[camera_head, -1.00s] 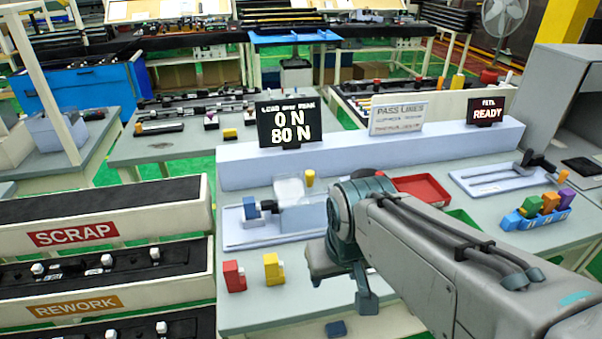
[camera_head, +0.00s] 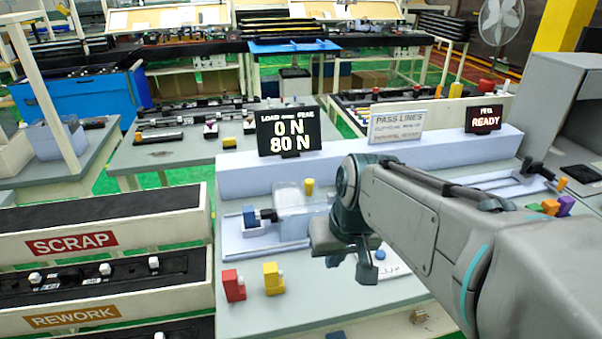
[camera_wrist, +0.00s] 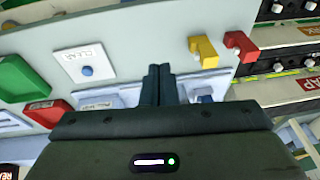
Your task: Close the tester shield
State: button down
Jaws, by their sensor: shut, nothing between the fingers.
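The tester (camera_head: 262,240) is a pale plate with a blue block (camera_head: 250,214) and a dark clamp, on the bench below the load display. Its clear shield (camera_head: 298,200) stands over the plate's right part; its exact angle is hard to tell. My gripper (camera_wrist: 160,72) is shut and empty in the wrist view, its dark fingers side by side in front of the tester plate (camera_wrist: 118,95).
A red block (camera_head: 233,286) and a yellow block (camera_head: 272,279) stand in front of the tester. A white plate with a blue button (camera_wrist: 87,71) lies nearby. Red (camera_wrist: 47,111) and green (camera_wrist: 22,78) trays show in the wrist view. The load display (camera_head: 289,130) stands behind.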

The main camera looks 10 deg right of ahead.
jog(key=w+d+r+m+t+y, duration=0.1)
jog(key=w+d+r+t+y, duration=0.1)
jog(key=w+d, duration=0.7)
jog(key=w+d+r+t+y, duration=0.15)
jog(key=w+d, duration=0.35)
jog(key=w, duration=0.7)
jog(key=w+a+f, duration=0.2)
jog(key=w+a+f+p, duration=0.1)
jog(key=w+a+f, duration=0.1)
jog(key=a, duration=0.1)
jog(key=w+a+f+p, duration=0.1)
jog(key=w+a+f, duration=0.1)
jog(key=f, duration=0.1)
jog(key=shift+w+a, duration=0.1)
jog(key=shift+a, duration=0.25)
